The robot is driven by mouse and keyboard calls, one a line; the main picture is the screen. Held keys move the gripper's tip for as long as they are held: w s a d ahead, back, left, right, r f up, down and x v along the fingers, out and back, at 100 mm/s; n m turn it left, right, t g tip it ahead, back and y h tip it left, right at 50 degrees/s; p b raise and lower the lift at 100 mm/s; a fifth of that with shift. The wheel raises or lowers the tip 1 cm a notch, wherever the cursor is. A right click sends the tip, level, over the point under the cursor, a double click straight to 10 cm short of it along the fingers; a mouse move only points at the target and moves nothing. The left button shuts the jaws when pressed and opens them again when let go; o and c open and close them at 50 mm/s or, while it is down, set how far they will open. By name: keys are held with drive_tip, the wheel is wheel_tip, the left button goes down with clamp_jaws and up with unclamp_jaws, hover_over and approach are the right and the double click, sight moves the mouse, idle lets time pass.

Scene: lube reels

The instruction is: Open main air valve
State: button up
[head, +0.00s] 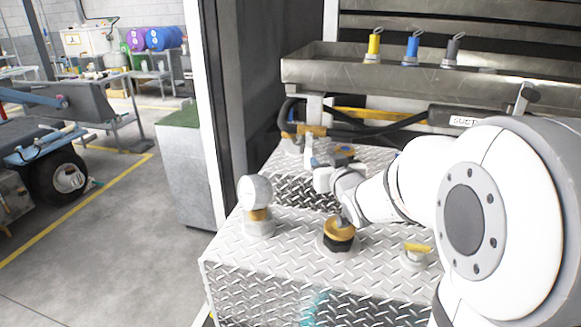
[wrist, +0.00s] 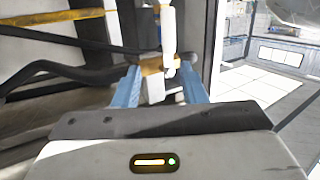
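The valve's yellow handle (head: 304,130) shows at the back left of the diamond-plate box, beside dark hoses. In the wrist view the yellow handle (wrist: 152,66) lies ahead of my gripper, with a white upright part (wrist: 168,28) and a pale block (wrist: 155,88) around it. My gripper (wrist: 164,82) is open. Its two blue fingers stand left and right of the pale block, with visible gaps. In the head view my gripper (head: 313,154) is just in front of the valve, partly hidden by my wrist. I cannot tell whether a finger touches the handle.
A round white gauge (head: 257,194), a brass-coloured knob (head: 339,232) and a small yellow-handled valve (head: 417,249) stand on the front diamond-plate box (head: 285,250). A metal trough (head: 335,76) behind holds yellow, blue and dark fittings. Black hoses (wrist: 60,78) run left of the fingers. Open floor lies left.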

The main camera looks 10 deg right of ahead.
sight(308, 157)
drive_tip(key=shift+n+t+y, duration=0.4)
drive_tip(key=shift+t+y, duration=0.2)
drive_tip(key=shift+y, duration=0.2)
drive_tip(key=shift+w+a+f+b, duration=0.35)
drive_tip(key=shift+w+f, duration=0.2)
drive_tip(key=shift+w, duration=1.05)
drive_tip(key=shift+w+a+f+b, duration=0.2)
drive_tip(key=shift+w+a+f, duration=0.3)
drive_tip(key=shift+w, duration=1.1)
drive_tip(key=shift+w+a+f+b, duration=0.35)
drive_tip(key=shift+w+f, duration=0.25)
drive_tip(key=shift+w, duration=1)
drive_tip(key=shift+c, duration=0.5)
clamp_jaws()
